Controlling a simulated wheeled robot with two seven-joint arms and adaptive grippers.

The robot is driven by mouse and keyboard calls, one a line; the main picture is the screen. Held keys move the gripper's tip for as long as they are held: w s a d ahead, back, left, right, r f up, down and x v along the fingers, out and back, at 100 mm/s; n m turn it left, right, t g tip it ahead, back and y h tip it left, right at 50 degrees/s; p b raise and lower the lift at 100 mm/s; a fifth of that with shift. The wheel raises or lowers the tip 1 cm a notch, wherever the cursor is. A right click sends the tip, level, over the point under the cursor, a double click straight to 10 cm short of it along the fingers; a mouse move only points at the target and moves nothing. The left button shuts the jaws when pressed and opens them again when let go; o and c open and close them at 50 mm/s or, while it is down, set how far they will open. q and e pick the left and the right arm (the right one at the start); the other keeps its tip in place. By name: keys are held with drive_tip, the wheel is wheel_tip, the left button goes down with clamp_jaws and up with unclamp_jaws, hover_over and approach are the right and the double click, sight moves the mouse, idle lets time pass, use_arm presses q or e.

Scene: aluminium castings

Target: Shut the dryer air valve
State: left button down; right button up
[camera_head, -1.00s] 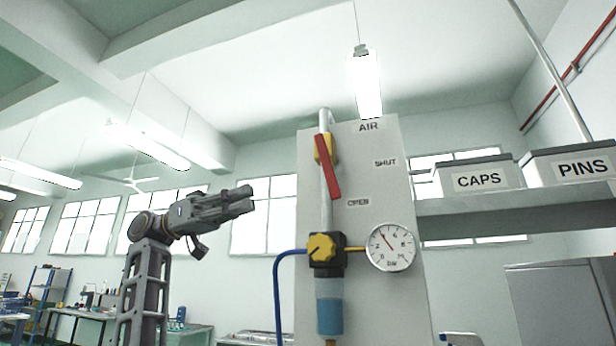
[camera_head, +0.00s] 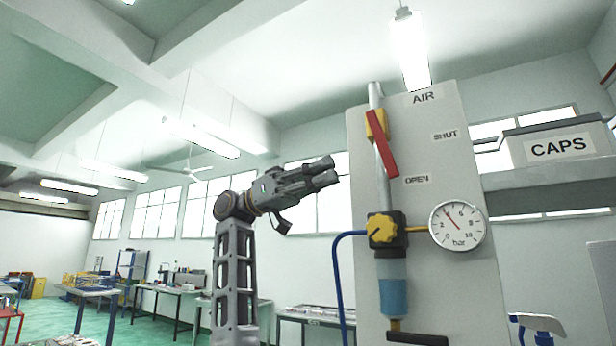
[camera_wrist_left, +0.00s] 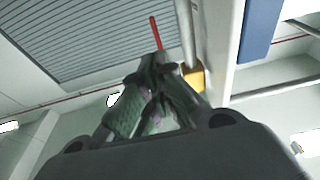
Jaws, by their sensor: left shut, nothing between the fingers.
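The valve's red lever (camera_head: 382,143) hangs from a yellow valve body (camera_head: 376,125) on the vertical pipe of the grey AIR panel (camera_head: 437,290). The lever points down and slightly right, its lower end near the OPEN label (camera_head: 416,180); the SHUT label (camera_head: 445,135) is higher. My left gripper (camera_head: 334,172) is left of the panel, apart from the lever, shut and empty, pointing right. In the left wrist view, the closed fingers (camera_wrist_left: 157,62) show with the red lever (camera_wrist_left: 156,33) and yellow valve body (camera_wrist_left: 193,78) beyond them. My right gripper is not in view.
Below the valve are a yellow regulator knob (camera_head: 385,230), a round gauge (camera_head: 457,225) and a blue hose (camera_head: 338,285). A shelf (camera_head: 550,200) with a CAPS bin (camera_head: 560,148) stands right of the panel. Space left of the panel is open around the gripper.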

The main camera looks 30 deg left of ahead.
sight(381, 142)
use_arm(q)
drive_tip(key=p+x, duration=0.2)
drive_tip(key=x, duration=0.6)
drive_tip(key=shift+a, duration=0.1)
drive_tip(key=shift+d+f, duration=0.1)
drive_tip(key=shift+d, duration=0.2)
